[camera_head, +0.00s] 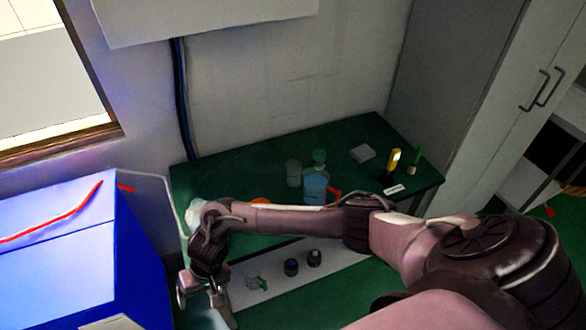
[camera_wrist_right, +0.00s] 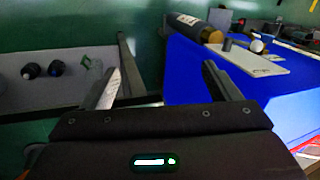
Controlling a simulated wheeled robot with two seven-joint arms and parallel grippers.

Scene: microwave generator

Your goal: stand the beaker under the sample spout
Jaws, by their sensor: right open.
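My right gripper (camera_head: 205,298) reaches across the front of the green table at the lower left in the head view. In the right wrist view its jaws (camera_wrist_right: 165,82) are apart with nothing between them. A small clear greenish glass vessel (camera_head: 256,280) stands on a pale strip, to the right of the gripper; it also shows in the right wrist view (camera_wrist_right: 92,65), left of the fingers. Other clear vessels stand on the table: a colourless one (camera_head: 293,172) and one with blue contents (camera_head: 315,190). I cannot tell which is the beaker or pick out the spout. My left gripper is not in view.
Two dark round items (camera_head: 291,267) sit on the pale strip (camera_head: 345,268) beside the vessel. A large blue box (camera_head: 60,265) stands left of the gripper. In the wrist view, a dark cylinder (camera_wrist_right: 195,27) and white plate (camera_wrist_right: 243,58) lie on a blue surface.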

